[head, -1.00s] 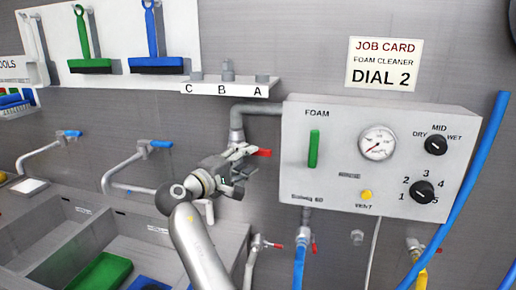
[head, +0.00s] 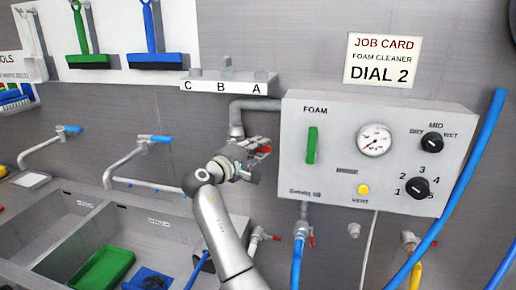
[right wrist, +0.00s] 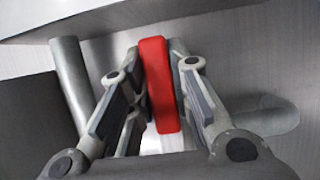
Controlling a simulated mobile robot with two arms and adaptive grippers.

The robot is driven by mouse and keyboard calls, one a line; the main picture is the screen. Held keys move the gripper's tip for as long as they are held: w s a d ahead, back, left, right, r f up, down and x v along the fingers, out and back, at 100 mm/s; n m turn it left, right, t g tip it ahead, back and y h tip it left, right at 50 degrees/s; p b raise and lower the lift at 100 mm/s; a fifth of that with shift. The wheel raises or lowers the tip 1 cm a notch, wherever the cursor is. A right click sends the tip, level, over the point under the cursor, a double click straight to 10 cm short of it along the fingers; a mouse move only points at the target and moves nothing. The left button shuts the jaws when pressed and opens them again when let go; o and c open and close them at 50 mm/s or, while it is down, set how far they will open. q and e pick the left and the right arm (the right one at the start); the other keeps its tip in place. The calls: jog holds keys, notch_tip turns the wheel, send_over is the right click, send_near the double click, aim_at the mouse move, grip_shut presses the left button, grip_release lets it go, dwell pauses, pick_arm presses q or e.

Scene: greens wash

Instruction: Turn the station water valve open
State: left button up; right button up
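The water valve has a red handle (head: 263,150) on a grey pipe (head: 237,122) left of the foam control box. My right gripper (head: 254,147) is at this handle. In the right wrist view the red handle (right wrist: 160,85) stands upright between the two fingers (right wrist: 158,70), with a finger close along each side; the fingers appear closed on it. The valve body is mostly hidden behind the gripper and wrist. My left gripper is not in view.
The foam box (head: 300,150) with green lever, gauge and knobs stands just right of my gripper. A lettered shelf (head: 225,87) is above it. Sinks (head: 120,225) with blue-handled taps lie at the left. Blue hoses (head: 473,170) hang at the right.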

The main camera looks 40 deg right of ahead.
grip_shut()
jog(key=shift+r+n+h+p, duration=0.4)
jog(key=shift+r+n+p, duration=0.6)
jog(key=shift+n, duration=0.3)
jog(key=n, duration=0.1)
jog(key=r+n+p, duration=0.1)
jog(key=t, duration=0.1)
jog(key=shift+w+a+r+n+h, duration=0.25)
jog(key=shift+w+r+n+h, duration=0.1)
jog(key=shift+r+n+h, duration=0.05)
jog(key=shift+w+a+r+n+t+p, duration=0.15)
jog(key=shift+r+n+t+p, duration=0.15)
jog(key=shift+n, duration=0.2)
jog(key=shift+w+a+r+n+t+p, duration=0.1)
jog(key=shift+r+n+t+p, duration=0.15)
jog(key=shift+n, duration=0.25)
jog(key=shift+f, duration=0.1)
jog(key=o, duration=0.8)
grip_release()
